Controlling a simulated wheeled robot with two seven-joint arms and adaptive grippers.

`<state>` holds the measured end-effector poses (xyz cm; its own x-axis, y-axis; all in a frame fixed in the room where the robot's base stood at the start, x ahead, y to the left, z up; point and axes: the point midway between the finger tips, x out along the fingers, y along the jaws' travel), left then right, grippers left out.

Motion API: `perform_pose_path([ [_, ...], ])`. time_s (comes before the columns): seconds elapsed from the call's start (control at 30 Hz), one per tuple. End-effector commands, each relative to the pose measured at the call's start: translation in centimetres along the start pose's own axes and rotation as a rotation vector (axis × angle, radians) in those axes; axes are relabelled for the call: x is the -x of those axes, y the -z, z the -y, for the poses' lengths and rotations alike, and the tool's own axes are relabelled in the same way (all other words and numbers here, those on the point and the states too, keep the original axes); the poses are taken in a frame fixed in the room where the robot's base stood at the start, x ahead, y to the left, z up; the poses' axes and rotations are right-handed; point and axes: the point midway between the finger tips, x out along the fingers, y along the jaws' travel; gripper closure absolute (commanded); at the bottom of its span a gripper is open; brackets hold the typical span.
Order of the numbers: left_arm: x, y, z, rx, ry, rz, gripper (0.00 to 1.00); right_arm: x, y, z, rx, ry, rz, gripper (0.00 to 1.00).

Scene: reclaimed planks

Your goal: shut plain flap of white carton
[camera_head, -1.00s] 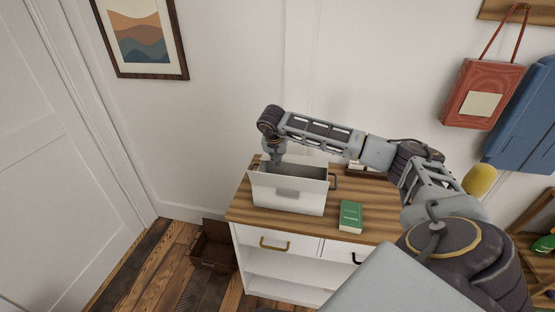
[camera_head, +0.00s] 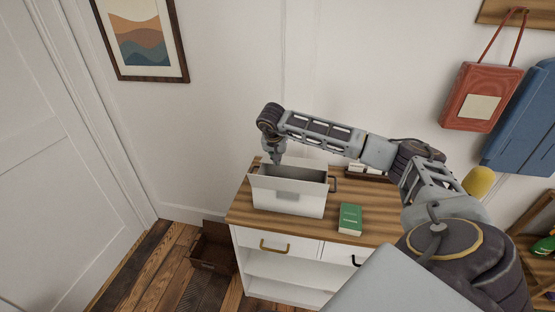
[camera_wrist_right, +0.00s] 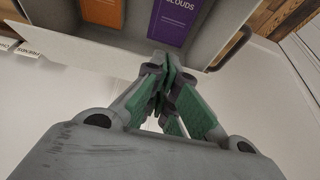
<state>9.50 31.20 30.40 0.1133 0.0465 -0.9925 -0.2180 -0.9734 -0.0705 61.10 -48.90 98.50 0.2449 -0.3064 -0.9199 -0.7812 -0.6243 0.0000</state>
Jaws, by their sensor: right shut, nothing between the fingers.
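A white carton (camera_head: 289,202) with dark handles stands on a wooden cabinet top. Its top is open, and the dark inside shows past a white panel along its front edge; I cannot tell which flap is the plain one. My right gripper (camera_head: 276,160) is above the carton's back left side, pointing down, its fingers shut and empty. In the right wrist view the closed fingertips (camera_wrist_right: 170,75) are near the carton's rim. An orange book (camera_wrist_right: 103,12) and a purple book (camera_wrist_right: 176,20) show inside. Whether the fingers touch a flap cannot be told. My left gripper is not in view.
A green book (camera_head: 350,218) lies on the cabinet top (camera_head: 335,233), right of the carton. More books (camera_head: 363,170) stand behind it, partly hidden by my arm. A brown open box (camera_head: 212,250) is on the floor to the left. The wall is close behind.

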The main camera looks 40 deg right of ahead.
Motion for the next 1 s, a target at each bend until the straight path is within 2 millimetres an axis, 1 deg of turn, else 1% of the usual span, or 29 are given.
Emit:
perform_pose_path([
  [0.17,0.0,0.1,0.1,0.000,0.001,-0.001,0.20,2.0,0.1,0.1,0.001,0.003,-0.001,1.00],
  [0.5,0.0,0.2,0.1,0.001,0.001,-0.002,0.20,7.0,0.1,0.1,-0.001,0.002,-0.002,1.00],
  [0.7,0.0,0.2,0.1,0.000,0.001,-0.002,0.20,9.6,0.1,0.0,0.000,0.002,-0.001,1.00],
  [0.83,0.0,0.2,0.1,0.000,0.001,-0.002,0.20,10.5,0.0,0.0,0.000,0.000,0.000,1.00],
  [1.0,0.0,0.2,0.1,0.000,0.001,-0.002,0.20,11.1,0.0,0.0,0.001,0.000,0.000,1.00],
])
